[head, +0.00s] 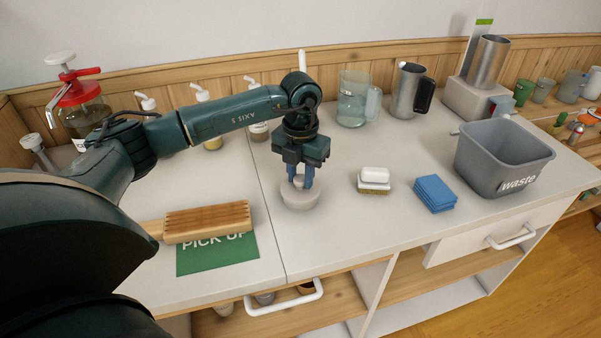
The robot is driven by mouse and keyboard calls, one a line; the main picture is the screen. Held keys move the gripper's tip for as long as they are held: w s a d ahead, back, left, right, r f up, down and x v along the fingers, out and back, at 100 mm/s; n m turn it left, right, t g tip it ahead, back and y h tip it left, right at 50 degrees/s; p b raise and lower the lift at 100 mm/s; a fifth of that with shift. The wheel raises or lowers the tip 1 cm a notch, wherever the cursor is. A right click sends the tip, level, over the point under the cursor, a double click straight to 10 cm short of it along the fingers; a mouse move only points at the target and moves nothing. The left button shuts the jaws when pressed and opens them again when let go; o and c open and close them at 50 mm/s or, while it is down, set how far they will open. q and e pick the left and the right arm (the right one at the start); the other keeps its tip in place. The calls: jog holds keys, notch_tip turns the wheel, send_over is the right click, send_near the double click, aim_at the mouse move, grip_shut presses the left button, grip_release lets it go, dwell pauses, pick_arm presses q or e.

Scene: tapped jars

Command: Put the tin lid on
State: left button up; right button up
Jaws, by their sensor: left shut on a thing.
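My left gripper (300,183) points straight down over the middle of the white counter. Its blue fingers are closed around a small pale piece, which looks like the knob of the tin lid. A pale round tin or bowl shape (300,198) is directly under the fingers on the counter. The fingers hide part of its top, so I cannot tell whether lid and tin are touching or apart. My right gripper is not in view.
A wooden brush-like block (208,221) lies on the green PICK UP mat (218,257). Right of the gripper are a white soap-like block (374,175), blue cloths (435,194) and a grey waste bin (503,160). Jugs (352,100) and pump bottles (205,118) stand behind.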

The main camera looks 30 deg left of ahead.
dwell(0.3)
pick_arm(q)
jog(key=o, duration=1.1)
notch_tip(320, 180, up, 13)
jog(key=shift+r+b, duration=0.15)
jog(key=shift+b, duration=0.3)
